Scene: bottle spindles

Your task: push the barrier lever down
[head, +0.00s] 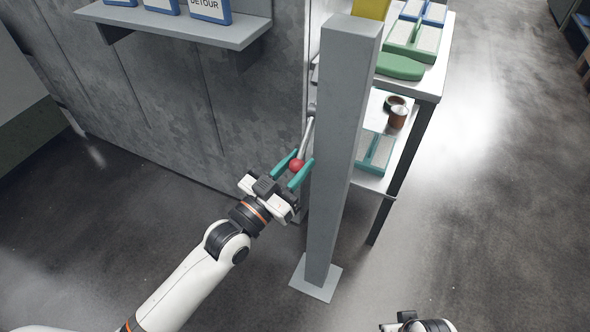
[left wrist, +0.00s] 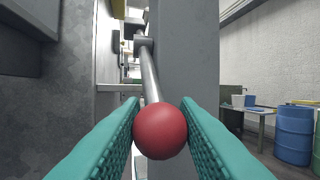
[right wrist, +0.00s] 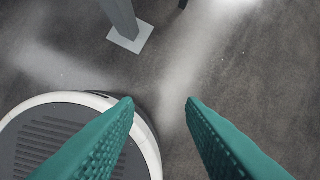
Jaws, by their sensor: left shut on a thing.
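The barrier lever is a thin grey metal rod (left wrist: 149,72) with a red ball knob (head: 296,165) at its near end. It comes from the side of a tall grey post (head: 342,150). In the head view the rod slants from its pivot down to the knob. My left gripper (head: 297,167) is shut on the red knob, which also sits between the teal fingers in the left wrist view (left wrist: 160,131). My right gripper (right wrist: 160,102) is open and empty above the floor, with its teal fingers apart. In the head view only part of the right arm shows at the bottom edge.
A grey wall (head: 190,90) with a shelf (head: 190,22) holding blue signs stands left of the post. A shelf rack (head: 428,82) with green and blue trays and a brown container (head: 398,117) stands behind it on the right. The floor at right is clear.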

